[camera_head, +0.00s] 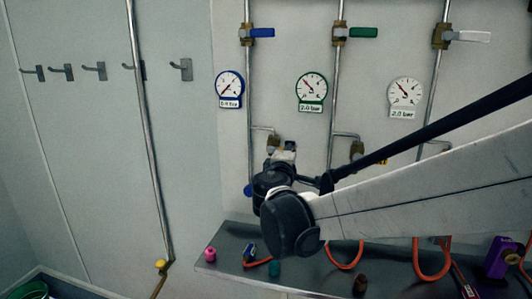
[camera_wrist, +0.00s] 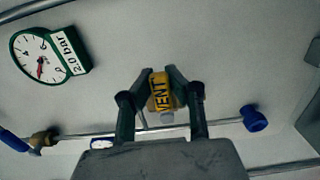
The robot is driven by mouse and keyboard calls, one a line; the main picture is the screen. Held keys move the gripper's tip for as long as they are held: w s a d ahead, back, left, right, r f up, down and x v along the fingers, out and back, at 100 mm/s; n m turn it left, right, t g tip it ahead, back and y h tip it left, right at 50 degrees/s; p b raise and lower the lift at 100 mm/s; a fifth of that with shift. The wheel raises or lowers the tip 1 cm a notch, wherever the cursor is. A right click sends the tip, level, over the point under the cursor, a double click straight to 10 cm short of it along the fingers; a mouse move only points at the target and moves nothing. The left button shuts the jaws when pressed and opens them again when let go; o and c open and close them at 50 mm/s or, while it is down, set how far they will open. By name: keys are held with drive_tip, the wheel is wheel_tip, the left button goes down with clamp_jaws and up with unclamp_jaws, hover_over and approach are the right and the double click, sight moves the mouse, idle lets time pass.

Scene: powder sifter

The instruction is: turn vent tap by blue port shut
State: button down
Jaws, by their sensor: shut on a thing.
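The vent tap's yellow VENT label (camera_wrist: 162,98) sits between my fingertips in the wrist view. My gripper (camera_wrist: 160,80) is shut on the vent tap, a finger on each side. The blue port (camera_wrist: 253,118) is at the right end of the same pipe, apart from my gripper. In the head view my gripper (camera_head: 282,160) is at the lower part of the left pipe, and my wrist hides most of the tap. The blue port (camera_head: 248,190) shows just left of my wrist. Which way the tap is turned is hard to tell.
The blue-rimmed gauge (camera_head: 230,88), the green-rimmed gauge (camera_head: 312,90) and the white gauge (camera_head: 404,95) hang above on the wall. Blue (camera_head: 262,32), green (camera_head: 363,32) and white (camera_head: 472,37) valve handles are higher up. A grey shelf (camera_head: 225,260) with small objects and orange hoses lies below.

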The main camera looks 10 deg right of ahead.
idle(0.4)
drive_tip(key=c, duration=1.6)
unclamp_jaws()
drive_tip(key=shift+s, duration=0.15)
drive_tip(key=v, duration=1.1)
drive_tip(key=shift+s+a, duration=0.2)
drive_tip(key=shift+s, duration=0.15)
drive_tip(key=s+d+f+m+g+y, duration=0.1)
drive_tip(key=s+d+f+m+g, duration=0.7)
drive_tip(key=s+d, duration=0.35)
drive_tip(key=s+a+f+m+y, duration=0.1)
drive_tip(key=s+f+y, duration=0.1)
drive_tip(key=s, duration=0.2)
drive_tip(key=s+a+f+m+g+y, duration=0.1)
drive_tip(key=s+f+m+y, duration=0.1)
drive_tip(key=s+f, duration=0.1)
drive_tip(key=s+a+f+m+y, duration=0.1)
drive_tip(key=s+f+m, duration=0.1)
drive_tip(key=s, duration=0.3)
drive_tip(key=shift+a+f+y, duration=0.25)
drive_tip(key=shift+f+y, duration=0.05)
drive_tip(key=shift+y, duration=0.1)
